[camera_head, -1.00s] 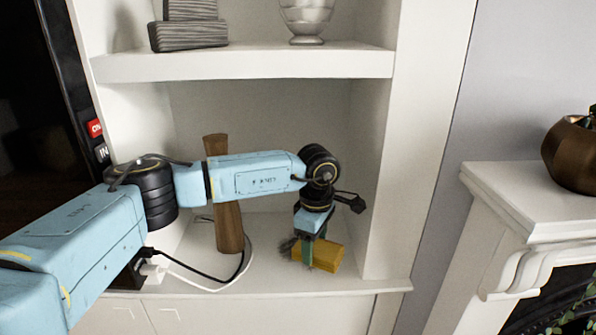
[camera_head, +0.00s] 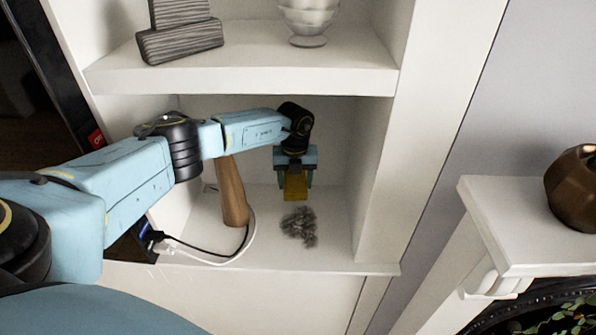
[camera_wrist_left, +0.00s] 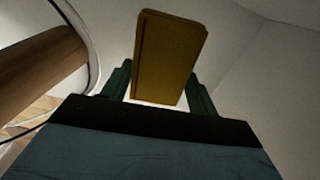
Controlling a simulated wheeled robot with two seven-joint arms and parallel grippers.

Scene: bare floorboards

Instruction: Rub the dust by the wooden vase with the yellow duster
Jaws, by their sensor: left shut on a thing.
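The wooden vase (camera_head: 232,192) stands on the lower shelf, tall and brown, partly behind my left arm. It also shows at the left of the left wrist view (camera_wrist_left: 38,72). A grey, fuzzy patch of dust (camera_head: 299,227) lies on the shelf to the right of the vase. My left gripper (camera_head: 295,184) is shut on the yellow duster (camera_head: 295,188), behind the dust patch in the head view. The duster fills the space between the green fingers in the left wrist view (camera_wrist_left: 170,58). Whether it touches the shelf I cannot tell. My right gripper is not in view.
A white cable and a black cable (camera_head: 205,252) run around the vase's base. The upper shelf (camera_head: 250,80) overhangs, and a side wall (camera_head: 372,190) closes the right. A mantel (camera_head: 520,215) with a brown pot (camera_head: 575,188) stands at the far right.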

